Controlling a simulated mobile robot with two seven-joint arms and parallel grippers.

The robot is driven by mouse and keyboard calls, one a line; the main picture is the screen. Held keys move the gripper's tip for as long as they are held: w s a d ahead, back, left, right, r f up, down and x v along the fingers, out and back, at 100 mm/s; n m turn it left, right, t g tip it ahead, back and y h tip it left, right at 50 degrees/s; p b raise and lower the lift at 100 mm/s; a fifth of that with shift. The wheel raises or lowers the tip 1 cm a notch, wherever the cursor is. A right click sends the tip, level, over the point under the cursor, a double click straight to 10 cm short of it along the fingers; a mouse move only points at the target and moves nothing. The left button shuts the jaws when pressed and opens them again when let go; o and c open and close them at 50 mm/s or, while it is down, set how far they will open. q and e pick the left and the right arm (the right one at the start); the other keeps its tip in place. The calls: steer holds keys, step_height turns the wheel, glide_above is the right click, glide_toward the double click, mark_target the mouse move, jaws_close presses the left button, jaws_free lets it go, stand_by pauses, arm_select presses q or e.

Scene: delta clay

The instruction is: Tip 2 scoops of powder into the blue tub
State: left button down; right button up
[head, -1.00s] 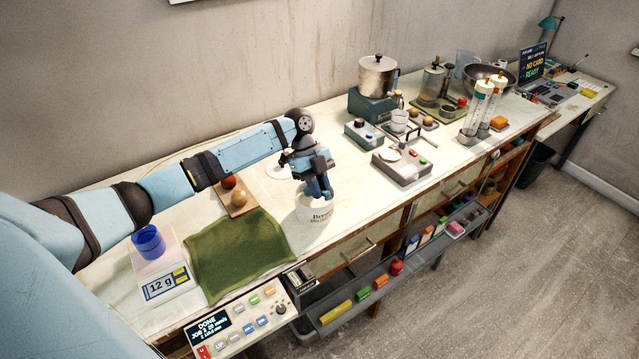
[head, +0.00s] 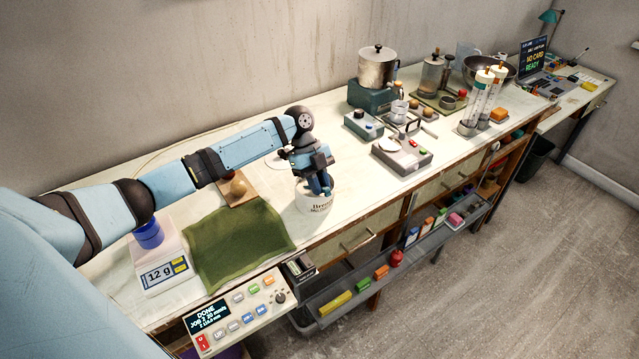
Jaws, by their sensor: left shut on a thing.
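The blue tub (head: 149,236) stands on a white scale (head: 166,273) at the left of the bench, and the display reads 12 g. My left arm passes just above and beside the tub. My left gripper (head: 320,187) points down at the mouth of a white lettered canister (head: 314,204) near the middle of the bench. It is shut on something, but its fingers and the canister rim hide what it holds. I cannot see a scoop or the powder itself. My right gripper is not in view.
A green cloth (head: 238,240) lies between scale and canister. A small board (head: 238,191) with a round item is behind the cloth. A control panel (head: 237,311) is at the front edge. Pot (head: 378,70), small devices and tall cylinders crowd the right.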

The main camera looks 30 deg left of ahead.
arm_select(q)
steer(key=shift+s+f, duration=0.25)
steer(key=shift+f, duration=0.35)
steer(key=shift+w+a+r+p, duration=0.1)
steer(key=shift+w+r+p, duration=0.05)
steer(key=shift+r+p, duration=0.4)
steer(key=shift+w+a+r+p, duration=0.1)
steer(key=shift+r+p, duration=0.45)
step_height(320, 180, up, 3)
steer(key=shift+d+f+p, duration=0.1)
steer(key=shift+f+p, duration=0.1)
steer(key=shift+p, duration=0.65)
step_height(320, 180, up, 2)
steer(key=shift+p, duration=0.75)
steer(key=shift+r+p, duration=0.65)
steer(key=shift+r, duration=0.35)
